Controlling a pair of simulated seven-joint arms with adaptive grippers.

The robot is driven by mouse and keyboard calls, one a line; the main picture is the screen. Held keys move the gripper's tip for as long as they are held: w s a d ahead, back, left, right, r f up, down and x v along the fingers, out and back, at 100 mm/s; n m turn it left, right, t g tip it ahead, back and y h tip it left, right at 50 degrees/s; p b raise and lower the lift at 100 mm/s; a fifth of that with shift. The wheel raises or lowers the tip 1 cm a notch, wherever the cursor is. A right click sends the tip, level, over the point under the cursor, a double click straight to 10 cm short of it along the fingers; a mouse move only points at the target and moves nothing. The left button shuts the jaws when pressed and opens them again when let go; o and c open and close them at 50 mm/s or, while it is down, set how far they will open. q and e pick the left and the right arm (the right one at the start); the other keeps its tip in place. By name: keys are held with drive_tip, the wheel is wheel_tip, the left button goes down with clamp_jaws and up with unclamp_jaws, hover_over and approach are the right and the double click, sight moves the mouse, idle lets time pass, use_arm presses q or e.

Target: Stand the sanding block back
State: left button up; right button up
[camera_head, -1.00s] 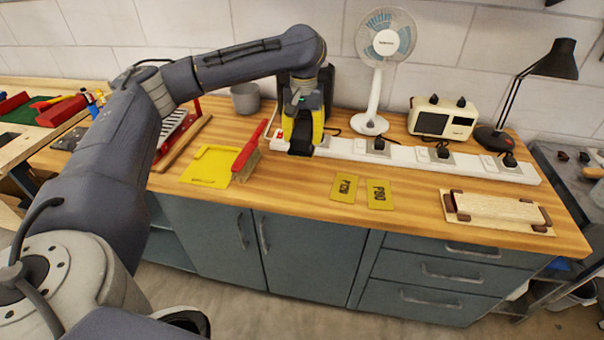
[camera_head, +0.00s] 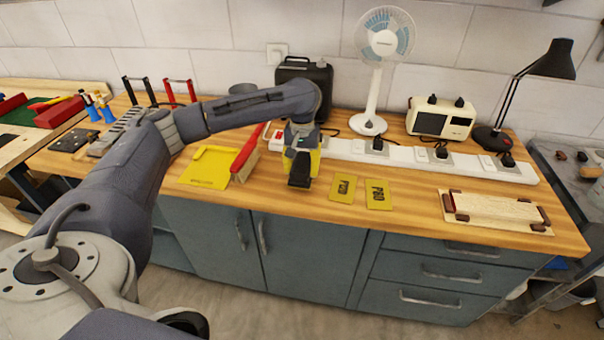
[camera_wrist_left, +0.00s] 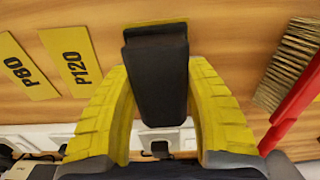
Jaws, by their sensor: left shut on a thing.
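The sanding block (camera_wrist_left: 157,80) is black with a thin yellow layer along its far end in the left wrist view. My left gripper (camera_wrist_left: 160,110) is shut on it, with a yellow finger on each side. In the head view the block (camera_head: 299,172) hangs from my left gripper (camera_head: 301,160) over the front part of the bench; I cannot tell whether it touches the wood. Yellow plates marked P120 (camera_head: 343,189) and P80 (camera_head: 379,194) lie flat to its right. My right gripper is not in view.
A red-handled brush (camera_head: 246,158) and yellow dustpan (camera_head: 207,167) lie to the left. A white power strip (camera_head: 400,155) runs behind. A fan (camera_head: 384,45), a radio (camera_head: 442,118) and a lamp (camera_head: 545,68) stand behind it. A wooden board (camera_head: 495,210) lies at right.

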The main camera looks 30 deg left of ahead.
sight(302, 162)
use_arm(q)
drive_tip(key=shift+f, duration=1.2)
drive_tip(key=shift+f, duration=0.45)
drive_tip(key=shift+s+f, duration=0.15)
drive_tip(key=shift+f, duration=0.15)
drive_tip(key=o, duration=1.4)
drive_tip(key=shift+c, duration=0.2)
drive_tip(key=shift+r, duration=0.1)
wheel_tip(302, 162, up, 13)
drive_tip(key=shift+r, duration=0.15)
